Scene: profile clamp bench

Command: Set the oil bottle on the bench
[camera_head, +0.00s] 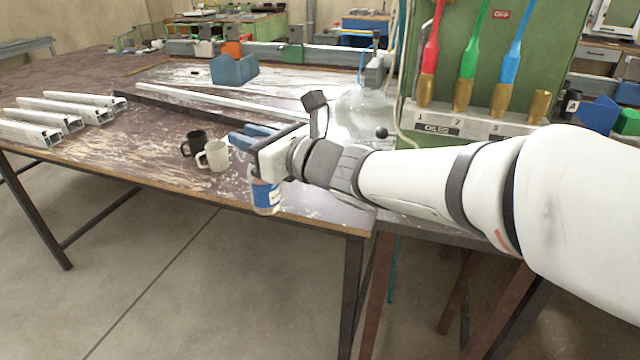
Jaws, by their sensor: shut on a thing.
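The oil bottle (266,197) is a small clear bottle with a blue and white label, seen below my gripper. My gripper (248,137) has blue fingers pointing left and is shut on the bottle. The gripper body hides the bottle's upper part and the grip itself. The bottle looks upright. Its lower end overlaps the front edge of the brown, worn bench (150,175) in the picture. I cannot tell the gap between its base and the bench top.
A black mug (194,143) and a white mug (214,156) stand just left of the bottle. Several metal profiles (45,118) lie at the left. A blue bin (234,70) stands behind. A green panel (470,60) holds coloured oilers at right. Bare bench lies left of the mugs.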

